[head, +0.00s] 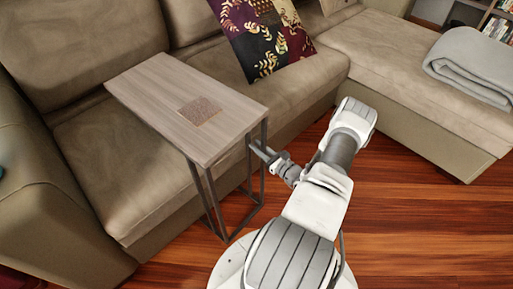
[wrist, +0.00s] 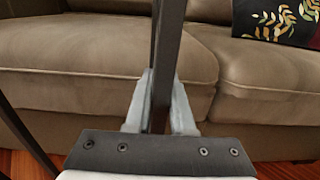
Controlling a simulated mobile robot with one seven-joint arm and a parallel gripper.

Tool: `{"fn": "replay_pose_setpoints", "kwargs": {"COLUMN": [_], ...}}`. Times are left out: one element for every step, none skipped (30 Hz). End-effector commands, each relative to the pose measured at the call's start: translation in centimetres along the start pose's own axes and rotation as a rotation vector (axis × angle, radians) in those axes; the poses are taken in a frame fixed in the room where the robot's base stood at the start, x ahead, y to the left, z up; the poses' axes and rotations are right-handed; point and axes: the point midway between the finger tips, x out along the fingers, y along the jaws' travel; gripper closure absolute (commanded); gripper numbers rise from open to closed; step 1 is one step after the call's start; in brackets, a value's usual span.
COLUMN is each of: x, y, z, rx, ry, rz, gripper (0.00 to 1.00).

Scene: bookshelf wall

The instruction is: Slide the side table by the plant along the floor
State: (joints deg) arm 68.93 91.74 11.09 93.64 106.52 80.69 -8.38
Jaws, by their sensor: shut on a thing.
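The side table (head: 160,92) has a pale wood top and thin dark metal legs. It stands in front of the sofa in the head view, its top reaching over the seat. A flat brown square (head: 199,110) lies on the top. My gripper (head: 254,148) is at the table's right side, just below the top, against a leg. In the wrist view my gripper (wrist: 159,105) has a dark upright leg (wrist: 166,60) between its two grey fingers and is shut on it. No plant shows in either view.
The brown sofa (head: 110,160) is close behind and left of the table. Its chaise section (head: 415,85) is at right, with a folded grey blanket (head: 475,62). A patterned cushion (head: 262,38) rests on the sofa. Bare wood floor (head: 400,215) is open at right.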

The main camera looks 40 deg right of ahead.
Motion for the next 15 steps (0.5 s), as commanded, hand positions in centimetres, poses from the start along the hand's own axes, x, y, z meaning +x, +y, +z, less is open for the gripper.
{"fn": "replay_pose_setpoints", "kwargs": {"x": [0.13, 0.15, 0.18, 0.21, 0.23, 0.24, 0.25, 0.25, 0.25, 0.25, 0.25, 0.26, 0.26, 0.26, 0.26], "y": [-0.27, -0.24, -0.20, -0.17, -0.14, -0.10, -0.06, -0.02, 0.02, 0.05, 0.08, 0.11, 0.14, 0.15, 0.18], "z": [-0.01, -0.01, 0.00, 0.00, 0.00, 0.01, 0.01, 0.01, 0.01, 0.01, 0.01, 0.01, 0.01, 0.01, 0.01], "rx": [-0.005, -0.005, -0.005, -0.005, -0.004, -0.004, -0.003, -0.003, -0.002, -0.002, -0.001, -0.001, -0.001, 0.000, 0.000], "ry": [0.001, 0.000, 0.000, 0.000, 0.000, -0.001, -0.001, -0.001, -0.001, -0.001, -0.001, -0.002, -0.002, -0.002, -0.002], "rz": [-0.006, -0.005, -0.005, -0.004, -0.004, -0.003, -0.002, -0.001, -0.001, 0.000, 0.001, 0.001, 0.002, 0.002, 0.002], "gripper": [1.00, 1.00, 1.00, 1.00, 0.75, 0.68, 0.62, 0.57, 0.50, 0.44, 0.44, 0.44, 0.44, 0.44, 0.44]}}
